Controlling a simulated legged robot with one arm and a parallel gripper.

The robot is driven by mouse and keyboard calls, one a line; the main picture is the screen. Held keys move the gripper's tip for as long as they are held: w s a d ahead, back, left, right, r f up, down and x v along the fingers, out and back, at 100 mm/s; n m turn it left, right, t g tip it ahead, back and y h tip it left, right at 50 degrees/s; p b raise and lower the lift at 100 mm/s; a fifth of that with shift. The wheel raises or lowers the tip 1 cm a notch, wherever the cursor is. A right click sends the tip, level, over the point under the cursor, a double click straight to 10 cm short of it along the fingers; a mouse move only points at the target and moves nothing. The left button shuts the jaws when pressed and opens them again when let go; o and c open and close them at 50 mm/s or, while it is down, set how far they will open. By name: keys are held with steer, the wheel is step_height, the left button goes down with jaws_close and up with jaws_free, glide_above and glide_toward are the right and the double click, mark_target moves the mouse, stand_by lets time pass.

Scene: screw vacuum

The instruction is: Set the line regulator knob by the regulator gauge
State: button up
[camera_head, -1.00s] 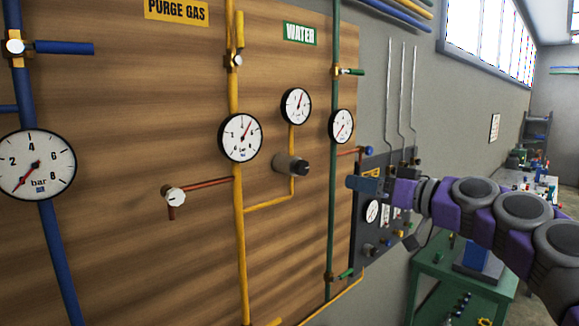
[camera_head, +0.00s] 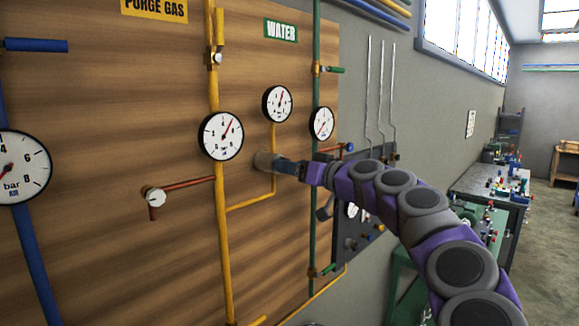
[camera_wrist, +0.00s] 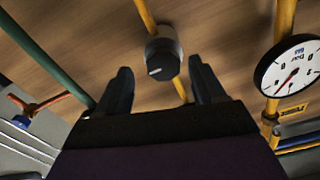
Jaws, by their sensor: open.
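The regulator knob (camera_head: 263,161) is a grey-beige cylinder with a black front on the wooden panel. In the head view my gripper (camera_head: 284,166) covers most of it. In the wrist view the knob (camera_wrist: 162,58) shows a dark round face with a short pale mark. My gripper (camera_wrist: 163,85) is open, its two dark fingers apart either side of the knob's line; the knob lies just beyond the tips, with no visible contact. A round white gauge (camera_head: 277,103) sits above the knob on the same yellow branch pipe, its needle pointing up and slightly right.
A larger gauge (camera_head: 221,136) sits on the yellow purge gas pipe (camera_head: 222,225), and shows in the wrist view (camera_wrist: 290,68). Another gauge (camera_head: 322,122) is on the green pipe (camera_head: 315,215). A red pipe with a white-faced knob (camera_head: 155,197) is left. A grey panel stands right.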

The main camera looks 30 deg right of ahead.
steer(key=shift+a+x, duration=0.2)
steer(key=shift+x, duration=0.95)
steer(key=shift+s+d, duration=0.15)
